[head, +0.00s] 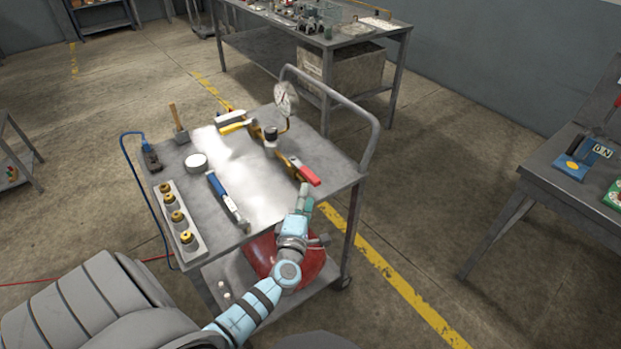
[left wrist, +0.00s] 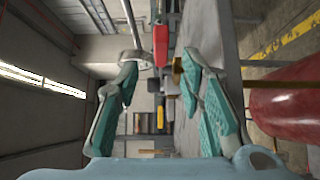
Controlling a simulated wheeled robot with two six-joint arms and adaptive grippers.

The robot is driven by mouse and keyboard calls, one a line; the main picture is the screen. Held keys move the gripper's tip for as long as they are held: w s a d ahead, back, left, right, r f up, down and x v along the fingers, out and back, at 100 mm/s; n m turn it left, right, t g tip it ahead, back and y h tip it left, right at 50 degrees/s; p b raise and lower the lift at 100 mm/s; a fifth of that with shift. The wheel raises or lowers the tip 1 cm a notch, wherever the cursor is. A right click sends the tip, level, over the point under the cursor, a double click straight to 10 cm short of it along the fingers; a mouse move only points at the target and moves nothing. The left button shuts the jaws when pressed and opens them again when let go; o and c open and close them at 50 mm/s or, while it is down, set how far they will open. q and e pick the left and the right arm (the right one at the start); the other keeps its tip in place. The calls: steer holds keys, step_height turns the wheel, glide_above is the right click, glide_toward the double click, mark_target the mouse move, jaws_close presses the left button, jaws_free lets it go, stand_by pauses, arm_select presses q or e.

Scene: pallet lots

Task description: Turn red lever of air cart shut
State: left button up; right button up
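The air cart (head: 345,178) is a grey metal trolley with a raised handle. On its top, near the right edge, a brass valve line (head: 288,163) carries a red lever (head: 305,172), a yellow lever (head: 236,126) and a round gauge (head: 285,97). My left gripper (head: 304,195) is just on the near side of the red lever. In the left wrist view its teal-padded fingers (left wrist: 160,75) are spread with nothing between them, and the red lever (left wrist: 161,45) shows past the fingertips. My right gripper is not in view.
The cart top also holds a blue-handled tool (head: 223,195), a white roll (head: 196,162), a mallet (head: 179,128) and a block of brass fittings (head: 178,220). A red tank (head: 310,262) sits on the lower shelf. Tables stand behind and at right; floor between is clear.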

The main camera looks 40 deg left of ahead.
mark_target(309, 181)
arm_select(q)
steer(key=b+x, duration=0.2)
steer(key=x, duration=0.5)
steer(key=shift+w+a+f, duration=0.1)
steer(key=shift+w+f, duration=0.05)
steer(key=shift+w, duration=0.2)
steer(key=shift+w+a, duration=0.3)
steer(key=shift+w, duration=0.1)
jaws_close()
